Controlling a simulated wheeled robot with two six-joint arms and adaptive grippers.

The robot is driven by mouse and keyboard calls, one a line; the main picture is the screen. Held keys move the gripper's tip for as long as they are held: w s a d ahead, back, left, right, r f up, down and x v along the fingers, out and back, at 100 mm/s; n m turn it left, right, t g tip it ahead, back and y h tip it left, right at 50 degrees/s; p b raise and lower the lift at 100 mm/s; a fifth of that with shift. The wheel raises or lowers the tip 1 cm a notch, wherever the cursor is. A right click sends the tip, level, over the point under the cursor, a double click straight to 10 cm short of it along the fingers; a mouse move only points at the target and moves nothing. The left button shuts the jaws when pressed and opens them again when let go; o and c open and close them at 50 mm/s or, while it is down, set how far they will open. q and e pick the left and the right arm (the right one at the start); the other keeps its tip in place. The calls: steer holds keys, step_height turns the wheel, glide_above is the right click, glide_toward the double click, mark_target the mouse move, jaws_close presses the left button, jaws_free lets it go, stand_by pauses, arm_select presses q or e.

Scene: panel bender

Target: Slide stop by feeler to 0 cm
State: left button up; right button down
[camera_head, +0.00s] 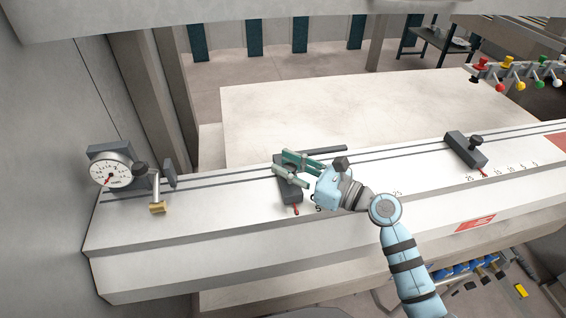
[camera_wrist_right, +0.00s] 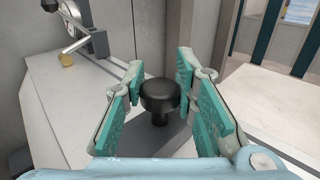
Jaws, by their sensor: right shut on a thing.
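The dark stop (camera_head: 290,192) on the left part of the white beam is the one nearer the dial gauge with its feeler (camera_head: 157,207). Its red pointer (camera_head: 296,210) lies at the front edge of the stop, over the scale. My right gripper (camera_head: 281,164) reaches over this stop from the right and is shut on its black knob (camera_wrist_right: 160,95), which sits between the green finger pads in the wrist view. The gripper hides the knob in the head view and covers part of the scale, so the pointer's reading cannot be told. My left gripper is not in view.
The dial gauge (camera_head: 110,170) stands at the beam's left end; bare beam lies between it and the held stop. A second dark stop (camera_head: 466,150) with a black knob sits farther right. Coloured levers (camera_head: 510,75) are at the upper right. A pale flat surface (camera_head: 320,110) lies behind.

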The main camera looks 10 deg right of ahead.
steer(key=c, duration=1.7)
jaws_free()
steer(key=shift+s+a+f, duration=0.1)
steer(key=shift+f, duration=0.1)
steer(key=o, duration=0.3)
steer(key=shift+a+r, duration=0.1)
steer(key=shift+o, duration=0.4)
steer(key=shift+s+a+r, duration=0.1)
steer(key=shift+a+r, duration=0.05)
steer(key=shift+a, duration=0.05)
steer(key=shift+d, duration=0.25)
steer(key=v, duration=1.1)
steer(key=shift+s+r, duration=0.2)
steer(key=shift+s, duration=0.2)
steer(key=shift+w+a, duration=0.1)
steer(key=shift+a, duration=0.05)
